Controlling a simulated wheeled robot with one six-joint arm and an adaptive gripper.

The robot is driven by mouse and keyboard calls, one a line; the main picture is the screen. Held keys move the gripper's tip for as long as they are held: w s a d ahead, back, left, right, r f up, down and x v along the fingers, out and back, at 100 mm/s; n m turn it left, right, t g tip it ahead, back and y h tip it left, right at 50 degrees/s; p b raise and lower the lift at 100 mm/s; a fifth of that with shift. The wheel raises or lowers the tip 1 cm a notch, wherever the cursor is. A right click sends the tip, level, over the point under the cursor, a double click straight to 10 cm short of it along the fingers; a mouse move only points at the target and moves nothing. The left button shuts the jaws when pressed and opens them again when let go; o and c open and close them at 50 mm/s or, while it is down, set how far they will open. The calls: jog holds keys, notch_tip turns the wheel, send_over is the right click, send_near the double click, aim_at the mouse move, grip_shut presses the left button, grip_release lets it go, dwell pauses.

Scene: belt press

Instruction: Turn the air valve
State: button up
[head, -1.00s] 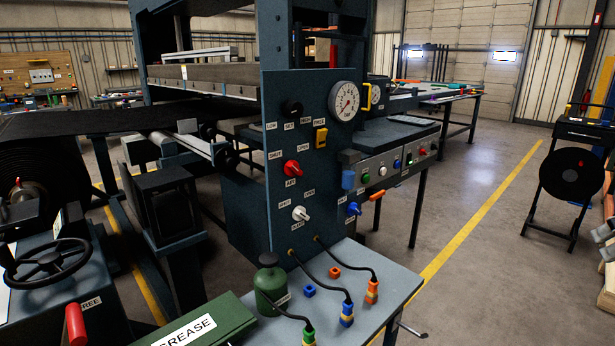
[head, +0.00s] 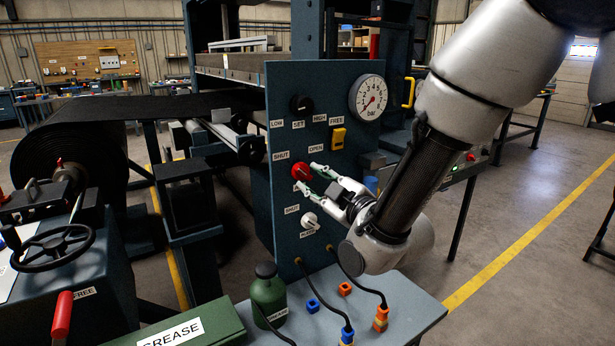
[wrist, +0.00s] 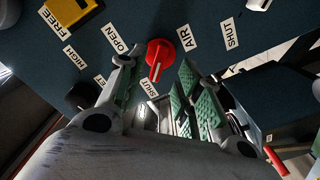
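The air valve is a red round knob (head: 300,174) on the dark blue panel, with SHUT, OPEN and AIR labels around it. In the wrist view the red knob (wrist: 160,56) has a white pointer mark, which points towards the SHUT label (wrist: 149,88). My gripper (head: 309,178) is at the panel, coming from the right. In the wrist view my gripper (wrist: 156,68) is open, with its green-padded fingertips on either side of the knob and gaps showing. I cannot tell whether either finger touches it. My fingers partly cover the AIR label in the head view.
A white knob (head: 310,220) sits just below on the panel. A black knob (head: 301,104), yellow switch (head: 338,138) and gauge (head: 368,98) are above. A green bottle (head: 268,294), grease box (head: 192,335) and hoses stand on the shelf below.

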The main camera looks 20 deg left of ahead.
aim_at(306, 175)
jog(key=x, duration=0.4)
jog(key=shift+w, duration=0.1)
grip_shut()
